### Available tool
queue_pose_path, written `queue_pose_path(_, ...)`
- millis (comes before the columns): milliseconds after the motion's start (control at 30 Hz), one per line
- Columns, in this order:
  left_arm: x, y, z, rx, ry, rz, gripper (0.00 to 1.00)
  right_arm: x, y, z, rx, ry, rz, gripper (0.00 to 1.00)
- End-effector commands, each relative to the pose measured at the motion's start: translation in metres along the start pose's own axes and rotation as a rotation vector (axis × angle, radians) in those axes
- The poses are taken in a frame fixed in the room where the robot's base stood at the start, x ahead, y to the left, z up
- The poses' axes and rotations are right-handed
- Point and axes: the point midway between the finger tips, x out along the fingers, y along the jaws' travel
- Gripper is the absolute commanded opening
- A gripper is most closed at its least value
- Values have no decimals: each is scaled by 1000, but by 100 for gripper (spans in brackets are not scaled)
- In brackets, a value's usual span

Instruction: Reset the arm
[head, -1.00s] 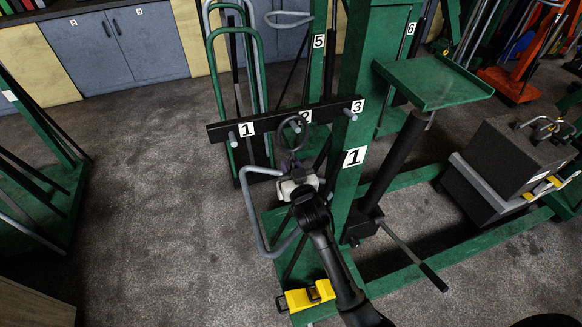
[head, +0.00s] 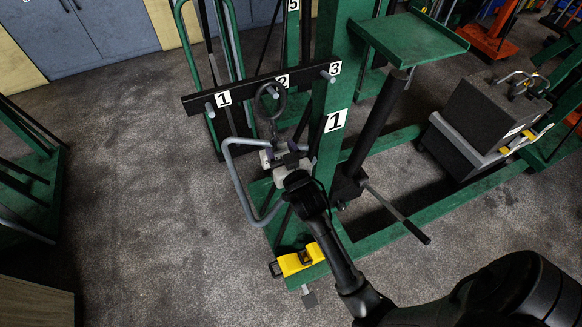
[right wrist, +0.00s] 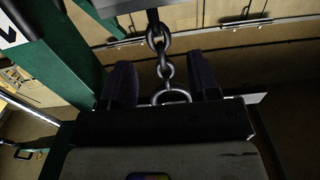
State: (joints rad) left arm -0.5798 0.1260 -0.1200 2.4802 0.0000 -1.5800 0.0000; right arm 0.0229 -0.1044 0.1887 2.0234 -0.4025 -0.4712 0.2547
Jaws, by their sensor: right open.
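My right gripper (head: 276,150) is open in front of the green post (head: 335,100) marked 1, below the black numbered peg bar (head: 262,90). A dark ring (head: 259,103) hangs by the middle peg, above the gripper. In the right wrist view, a metal chain (right wrist: 163,60) hangs between the two dark fingers (right wrist: 163,85), with gaps on both sides. Its lowest link (right wrist: 171,97) is partly hidden by the gripper body. A grey bent bar handle (head: 240,185) is left of the gripper. My left gripper is out of view. Which part is "the arm" I cannot tell.
A black slanted strut carries a green plate (head: 415,40), with a lever (head: 400,215) low on the right. A dark block with a handle (head: 495,110) stands at right. A yellow part (head: 300,260) sits on the base.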

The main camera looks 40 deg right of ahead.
Motion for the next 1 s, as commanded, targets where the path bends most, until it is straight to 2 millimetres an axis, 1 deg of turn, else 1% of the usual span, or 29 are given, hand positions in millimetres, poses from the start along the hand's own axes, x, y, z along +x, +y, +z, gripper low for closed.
queue_pose_path(33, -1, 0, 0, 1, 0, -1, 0, -11, 0, 1, 1, -2, 0, 55)
queue_pose_path(200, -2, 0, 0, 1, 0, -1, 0, -41, 0, 0, 1, 0, -1, 55)
queue_pose_path(400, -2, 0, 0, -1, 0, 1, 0, -65, 0, 0, 0, 0, -1, 55)
queue_pose_path(600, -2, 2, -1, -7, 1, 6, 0, -75, 0, 0, -1, 1, 0, 55)
queue_pose_path(833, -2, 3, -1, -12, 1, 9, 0, -76, 0, -1, -10, 2, 0, 55)
queue_pose_path(933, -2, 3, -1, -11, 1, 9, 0, -76, 2, 9, -34, -57, 11, 55)
queue_pose_path(1000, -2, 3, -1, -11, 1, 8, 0, -77, 4, 23, -46, -145, 20, 55)
